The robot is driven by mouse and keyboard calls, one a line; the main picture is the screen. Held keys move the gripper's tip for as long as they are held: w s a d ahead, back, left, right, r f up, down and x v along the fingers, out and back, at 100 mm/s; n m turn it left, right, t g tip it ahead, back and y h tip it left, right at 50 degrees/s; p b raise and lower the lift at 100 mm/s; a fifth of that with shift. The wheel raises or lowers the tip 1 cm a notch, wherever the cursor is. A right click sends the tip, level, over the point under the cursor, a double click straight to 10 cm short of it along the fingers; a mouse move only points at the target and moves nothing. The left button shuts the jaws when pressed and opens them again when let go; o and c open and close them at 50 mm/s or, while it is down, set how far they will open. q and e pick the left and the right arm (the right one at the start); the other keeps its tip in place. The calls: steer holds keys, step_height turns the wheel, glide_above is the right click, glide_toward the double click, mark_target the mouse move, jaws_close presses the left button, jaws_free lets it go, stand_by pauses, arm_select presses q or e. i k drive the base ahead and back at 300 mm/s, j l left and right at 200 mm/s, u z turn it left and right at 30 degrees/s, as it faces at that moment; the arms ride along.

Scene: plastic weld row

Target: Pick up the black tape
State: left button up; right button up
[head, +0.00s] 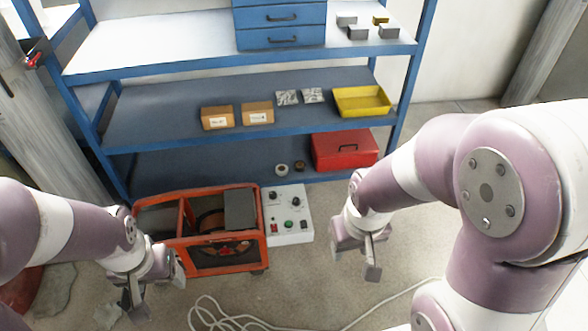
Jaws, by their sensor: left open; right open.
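Two small rolls sit side by side on the bottom shelf, left of the red case. The dark one, which looks like the black tape (299,167), is on the right. The paler roll (281,169) is on its left. Both are small in the picture. My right gripper (356,262) is open and empty, in front of the shelf and to the right of the tape, well apart from it. My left gripper (152,293) is open at the lower left, in front of the orange-framed machine and far from the tape.
The blue shelf rack (240,163) holds cardboard boxes (216,118), a yellow tray (361,101) and a red case (344,150). An orange-framed machine (262,236) and a white control box (290,214) stand before it. A white cable (235,321) lies on the floor.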

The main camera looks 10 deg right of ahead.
mark_target(299, 169)
steer(key=i+l+z, duration=0.2)
steer(key=i+l, duration=0.45)
steer(key=i+l+z, duration=0.15)
steer(key=i+l, duration=0.55)
steer(key=i+l+z, duration=0.2)
steer(key=i+l, duration=0.45)
steer(key=i, duration=0.05)
